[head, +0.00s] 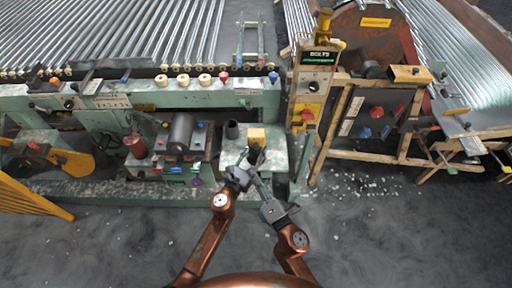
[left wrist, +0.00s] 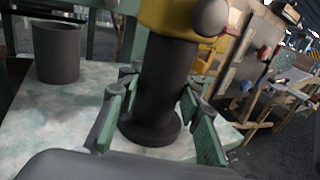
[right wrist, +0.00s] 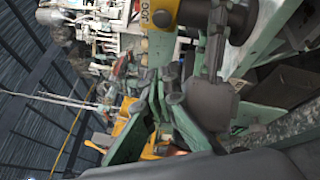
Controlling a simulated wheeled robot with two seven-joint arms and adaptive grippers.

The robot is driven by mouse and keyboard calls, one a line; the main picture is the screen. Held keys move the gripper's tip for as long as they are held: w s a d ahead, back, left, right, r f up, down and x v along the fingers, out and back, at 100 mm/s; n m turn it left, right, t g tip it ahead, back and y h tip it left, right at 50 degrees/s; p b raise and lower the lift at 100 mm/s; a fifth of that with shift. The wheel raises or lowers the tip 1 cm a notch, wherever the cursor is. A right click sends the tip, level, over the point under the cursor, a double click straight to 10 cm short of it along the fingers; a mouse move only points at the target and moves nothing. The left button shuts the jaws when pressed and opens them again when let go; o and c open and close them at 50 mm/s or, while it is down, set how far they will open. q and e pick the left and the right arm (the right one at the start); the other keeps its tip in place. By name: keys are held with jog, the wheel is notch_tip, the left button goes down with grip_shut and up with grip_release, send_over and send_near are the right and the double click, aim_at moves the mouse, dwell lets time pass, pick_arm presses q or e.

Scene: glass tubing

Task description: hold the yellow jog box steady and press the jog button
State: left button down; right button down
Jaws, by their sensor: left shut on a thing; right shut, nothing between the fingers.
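The yellow jog box (head: 256,135) stands on a dark round post at the middle of the light bench top. In the left wrist view the lower part of the box (left wrist: 180,18) shows, with a grey round knob on its side. My left gripper (head: 252,158) is shut on the dark post (left wrist: 165,85) just under the box, with a green-padded finger on each side. My right gripper (right wrist: 158,102) is shut and empty, below and apart from the box.
A dark cup (head: 232,130) stands on the bench just left of the box. A yellow control panel (head: 312,88) and wooden frame stand to the right. The floor in front is open.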

aim_at(256, 146)
jog(key=s+n+y, duration=0.1)
jog(key=d+r+n+g+y, duration=0.1)
jog(key=n+y, duration=0.1)
jog(key=s+n+g+y, duration=0.1)
jog(key=shift+s+d+r+y, duration=0.2)
jog(key=shift+s+d+y, duration=0.1)
jog(key=shift+d+y, duration=0.1)
jog(key=shift+w, duration=0.15)
jog(key=w, duration=0.8)
jog(key=shift+w, duration=0.3)
dwell(1.1)
jog(key=shift+w, duration=0.4)
